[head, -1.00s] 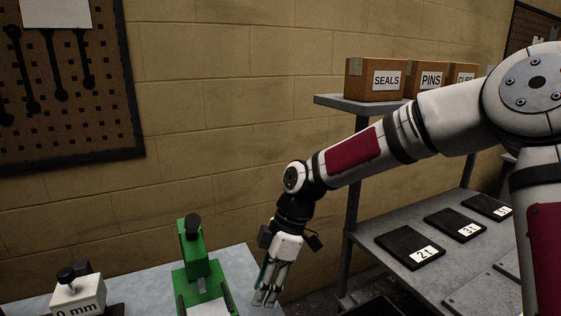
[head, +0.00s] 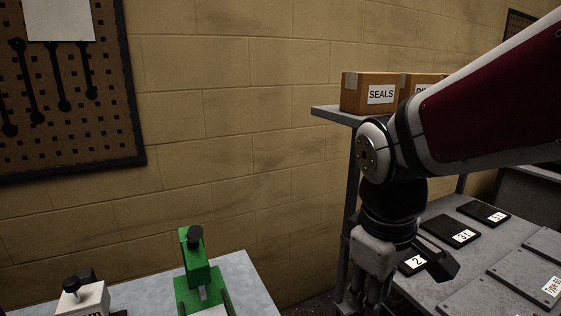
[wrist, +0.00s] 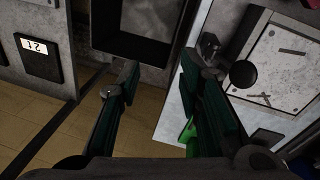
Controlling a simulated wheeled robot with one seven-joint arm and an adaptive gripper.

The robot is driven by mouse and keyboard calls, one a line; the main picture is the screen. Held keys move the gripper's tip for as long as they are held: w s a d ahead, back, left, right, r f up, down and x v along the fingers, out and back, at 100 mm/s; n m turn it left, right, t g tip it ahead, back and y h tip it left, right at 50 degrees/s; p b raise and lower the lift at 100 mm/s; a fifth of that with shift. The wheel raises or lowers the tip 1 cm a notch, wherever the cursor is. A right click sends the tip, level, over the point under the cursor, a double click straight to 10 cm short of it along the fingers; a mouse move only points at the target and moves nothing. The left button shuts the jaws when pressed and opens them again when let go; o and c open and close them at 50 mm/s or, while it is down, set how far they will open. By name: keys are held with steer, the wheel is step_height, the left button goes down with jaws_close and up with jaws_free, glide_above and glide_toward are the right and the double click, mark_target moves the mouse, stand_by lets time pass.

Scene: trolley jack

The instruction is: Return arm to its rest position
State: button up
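My arm reaches in from the right of the head view, and my gripper (head: 368,295) hangs downward at its end, in front of the shelf unit. In the wrist view my gripper (wrist: 158,75) has its two dark green-padded fingers apart, with nothing between them. Below them the wrist view shows floor, a dark open tray and a table edge. The fingertips are partly cut off or dark in the head view.
A green jack (head: 198,275) and a white block with a black knob (head: 80,298) stand on the left table (head: 247,285). The shelf unit (head: 455,285) on the right holds numbered black plates (head: 450,231) and, above, a SEALS box (head: 369,93). A gap separates table and shelf.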

steer(key=s+d+r+m+t+y+p, duration=0.1)
steer(key=s+d+r+m+t, duration=0.1)
steer(key=s+d+r+m, duration=0.2)
steer(key=s+d+m, duration=0.1)
steer(key=s+m, duration=0.2)
steer(key=s, duration=0.4)
steer(key=shift+s+r+m+t, duration=0.2)
steer(key=shift+r+m+t, duration=0.15)
steer(key=shift+m+t, duration=0.05)
